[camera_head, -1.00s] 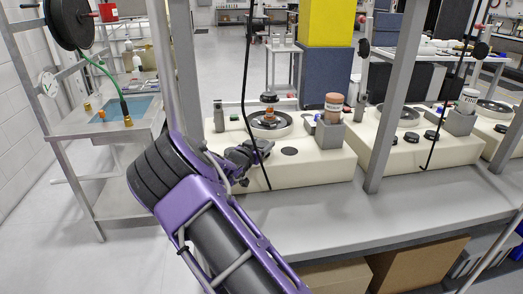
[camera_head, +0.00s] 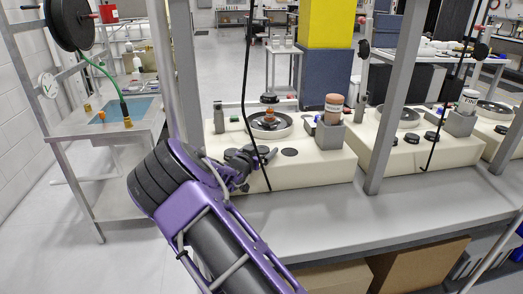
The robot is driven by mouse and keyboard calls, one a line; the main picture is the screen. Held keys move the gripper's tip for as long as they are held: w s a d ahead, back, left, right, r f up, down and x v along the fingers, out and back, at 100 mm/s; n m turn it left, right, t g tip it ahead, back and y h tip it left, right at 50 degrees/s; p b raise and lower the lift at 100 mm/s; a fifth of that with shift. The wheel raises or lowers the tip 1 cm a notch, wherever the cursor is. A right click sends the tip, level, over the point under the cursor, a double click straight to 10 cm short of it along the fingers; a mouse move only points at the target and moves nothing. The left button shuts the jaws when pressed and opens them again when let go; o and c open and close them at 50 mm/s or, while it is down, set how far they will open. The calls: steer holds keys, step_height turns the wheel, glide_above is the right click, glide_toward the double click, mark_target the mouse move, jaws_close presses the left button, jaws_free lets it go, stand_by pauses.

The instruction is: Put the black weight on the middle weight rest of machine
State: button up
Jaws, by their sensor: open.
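The nearest machine is a long cream-coloured box (camera_head: 315,172) on the grey bench. On it, a round plate (camera_head: 284,131) carries a stack with an orange-brown part and a black top (camera_head: 269,98). A flat dark disc (camera_head: 289,152) lies on the top surface; I cannot tell whether it is a weight or a rest. My gripper (camera_head: 258,154) is low over the machine's front left part, left of that disc. A dark rounded shape at its tip may be the black weight or part of the gripper. My gripper is open; its fingers are small and partly hidden.
A thin black cable (camera_head: 244,85) hangs close to my gripper. Grey posts (camera_head: 396,90) rise from the bench. A grey holder with a brown jar (camera_head: 333,106) stands on the machine. More machines stand to the right. A sink (camera_head: 130,110) is at left. The bench front (camera_head: 340,215) is clear.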

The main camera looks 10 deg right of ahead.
steer(key=v, duration=1.2)
steer(key=shift+p, duration=0.35)
